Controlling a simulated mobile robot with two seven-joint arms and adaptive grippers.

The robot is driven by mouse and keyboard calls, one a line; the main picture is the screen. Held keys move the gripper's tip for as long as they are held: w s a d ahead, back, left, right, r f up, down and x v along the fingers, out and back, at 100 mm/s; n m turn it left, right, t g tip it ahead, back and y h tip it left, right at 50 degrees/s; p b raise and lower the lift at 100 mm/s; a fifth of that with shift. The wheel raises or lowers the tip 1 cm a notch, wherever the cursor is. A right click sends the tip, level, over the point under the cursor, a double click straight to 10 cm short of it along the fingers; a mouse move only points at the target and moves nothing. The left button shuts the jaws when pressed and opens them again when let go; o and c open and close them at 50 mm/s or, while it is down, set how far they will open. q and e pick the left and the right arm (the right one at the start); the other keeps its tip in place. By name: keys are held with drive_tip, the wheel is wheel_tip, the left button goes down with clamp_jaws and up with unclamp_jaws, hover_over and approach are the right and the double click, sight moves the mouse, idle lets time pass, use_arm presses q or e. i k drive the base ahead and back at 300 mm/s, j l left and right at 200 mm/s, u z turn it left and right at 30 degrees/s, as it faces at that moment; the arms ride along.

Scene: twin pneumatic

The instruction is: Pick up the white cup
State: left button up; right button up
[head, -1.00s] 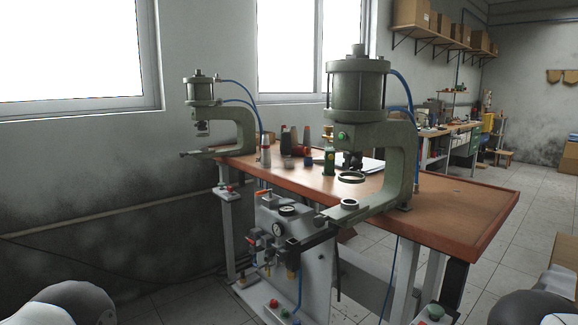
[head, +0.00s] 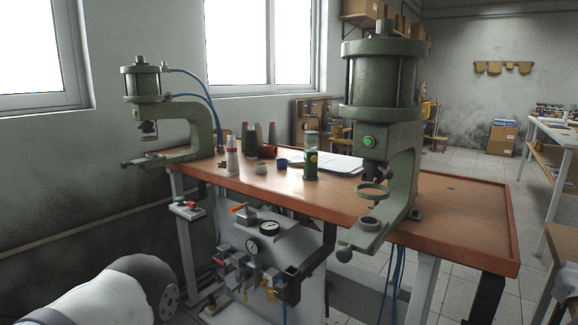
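A small pale cup-like piece (head: 260,169) stands on the wooden bench top (head: 330,198), left of a short blue piece (head: 282,163). It looks light grey to white, and I cannot tell for sure that it is the white cup. A taller whitish bottle or cone (head: 232,160) stands to its left. Part of my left arm shows at the lower left, well in front of the bench, but its gripper is out of the picture. My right gripper is not in view either.
A large green press (head: 380,110) stands on the bench's right and a smaller one (head: 185,135) on its left. A green bottle (head: 311,160), thread cones (head: 254,140) and paper (head: 338,162) lie between. A gauge unit (head: 265,255) stands below the front edge.

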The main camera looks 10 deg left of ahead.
sight(261, 167)
drive_tip(key=i+j+z, duration=0.15)
drive_tip(key=j+z, duration=0.3)
drive_tip(key=j, duration=0.2)
drive_tip(key=j+z, duration=0.4)
drive_tip(key=j, duration=0.3)
drive_tip(key=j+z, duration=0.45)
drive_tip(key=j, duration=0.3)
drive_tip(key=k+j+z, duration=0.15)
drive_tip(key=j+z, duration=0.3)
drive_tip(key=j, duration=0.25)
